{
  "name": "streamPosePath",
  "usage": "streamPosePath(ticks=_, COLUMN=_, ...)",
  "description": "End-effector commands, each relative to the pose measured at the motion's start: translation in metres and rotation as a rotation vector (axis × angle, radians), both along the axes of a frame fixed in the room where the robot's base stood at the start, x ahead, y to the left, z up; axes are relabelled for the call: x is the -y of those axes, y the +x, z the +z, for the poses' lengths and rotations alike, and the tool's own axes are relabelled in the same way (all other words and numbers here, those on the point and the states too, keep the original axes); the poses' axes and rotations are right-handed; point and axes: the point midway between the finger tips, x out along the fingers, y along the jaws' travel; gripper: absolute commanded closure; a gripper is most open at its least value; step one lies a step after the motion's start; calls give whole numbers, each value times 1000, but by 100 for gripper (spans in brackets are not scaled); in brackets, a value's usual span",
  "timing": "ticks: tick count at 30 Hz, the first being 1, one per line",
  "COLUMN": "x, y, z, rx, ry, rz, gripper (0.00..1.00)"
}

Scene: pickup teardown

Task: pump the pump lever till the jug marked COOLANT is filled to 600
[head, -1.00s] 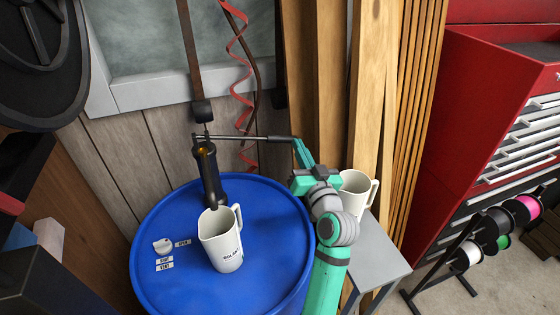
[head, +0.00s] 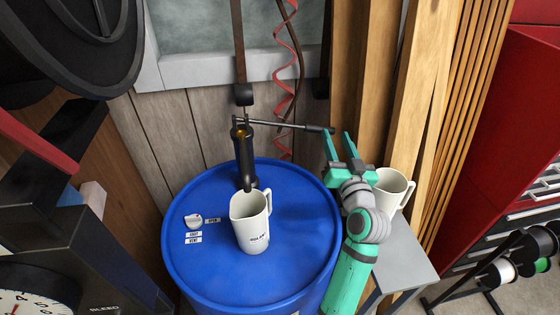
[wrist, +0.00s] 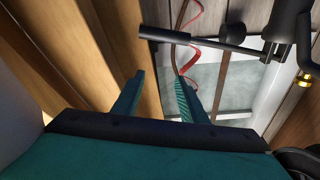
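The white jug (head: 250,230) stands upright on the blue drum, under the pump spout; its lettering is partly visible, and its fill level cannot be read. The dark pump (head: 244,160) stands behind it. The pump lever (head: 285,124) runs right from the pump top, sloping slightly down to a dark grip. My gripper (head: 337,138) is open at the lever's right end, its green fingers apart. In the wrist view the lever's dark grip (wrist: 165,35) lies beyond the open fingertips (wrist: 160,85), with nothing held between them.
A second white jug (head: 390,192) stands on a grey stand (head: 405,258) behind my arm. Wooden boards stand upright behind my gripper. A dial (head: 35,303) is at lower left.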

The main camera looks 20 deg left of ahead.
Motion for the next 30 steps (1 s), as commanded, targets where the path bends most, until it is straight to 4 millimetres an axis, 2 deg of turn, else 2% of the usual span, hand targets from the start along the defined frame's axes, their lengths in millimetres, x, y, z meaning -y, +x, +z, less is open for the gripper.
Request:
streamPosePath(ticks=5, x=-10, y=6, z=4, rx=58, ry=-187, rz=-10, gripper=61)
streamPosePath(ticks=8, x=-21, y=13, z=4, rx=128, ry=-426, rz=-20, gripper=61)
streamPosePath(ticks=12, x=-33, y=22, z=-2, rx=242, ry=-832, rz=-24, gripper=61)
streamPosePath(ticks=19, x=-37, y=32, z=-20, rx=381, ry=-1345, rz=1, gripper=61)
streamPosePath(ticks=24, x=-35, y=35, z=-29, rx=429, ry=-1536, rz=22, gripper=61)
streamPosePath(ticks=30, x=-40, y=45, z=-34, rx=438, ry=-1569, rz=27, gripper=61)
